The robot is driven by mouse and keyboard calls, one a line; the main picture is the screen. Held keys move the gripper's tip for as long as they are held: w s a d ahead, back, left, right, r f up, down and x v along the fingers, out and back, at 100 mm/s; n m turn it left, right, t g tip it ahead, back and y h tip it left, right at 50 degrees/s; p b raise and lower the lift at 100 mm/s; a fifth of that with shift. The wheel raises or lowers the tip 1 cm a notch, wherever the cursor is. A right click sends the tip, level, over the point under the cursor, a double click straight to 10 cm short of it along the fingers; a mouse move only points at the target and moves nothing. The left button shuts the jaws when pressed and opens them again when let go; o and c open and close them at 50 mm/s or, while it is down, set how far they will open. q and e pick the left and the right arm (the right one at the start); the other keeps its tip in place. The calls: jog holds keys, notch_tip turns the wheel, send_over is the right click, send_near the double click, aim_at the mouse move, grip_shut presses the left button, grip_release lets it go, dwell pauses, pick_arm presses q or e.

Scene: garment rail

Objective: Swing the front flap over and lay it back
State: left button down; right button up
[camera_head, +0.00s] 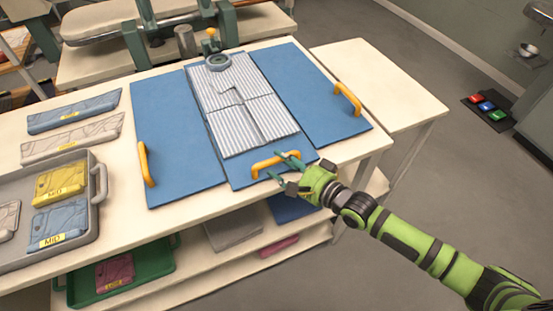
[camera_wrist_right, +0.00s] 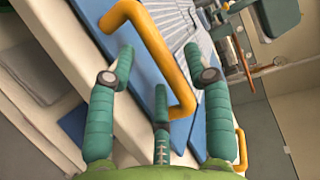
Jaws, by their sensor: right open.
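The blue folding board lies flat on the pale table. Its front flap (camera_head: 238,178) is at the near middle edge and has a yellow handle (camera_head: 262,167). A striped grey-white shirt (camera_head: 240,100) lies on the middle of the board, folded narrow. My right gripper (camera_head: 276,166) is open at the right end of the front handle. In the right wrist view the handle (camera_wrist_right: 165,55) runs between the spread green fingers (camera_wrist_right: 160,62); I cannot tell whether they touch it. My left gripper is not in view.
The left panel (camera_head: 172,140) and right panel (camera_head: 310,90) lie flat, each with a yellow handle. A grey tray (camera_head: 95,225) with folded packs stands at the left. A lower shelf holds a green tray (camera_head: 145,283).

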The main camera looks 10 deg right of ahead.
jog(key=shift+x, duration=1.3)
grip_shut()
jog(key=shift+r, duration=0.15)
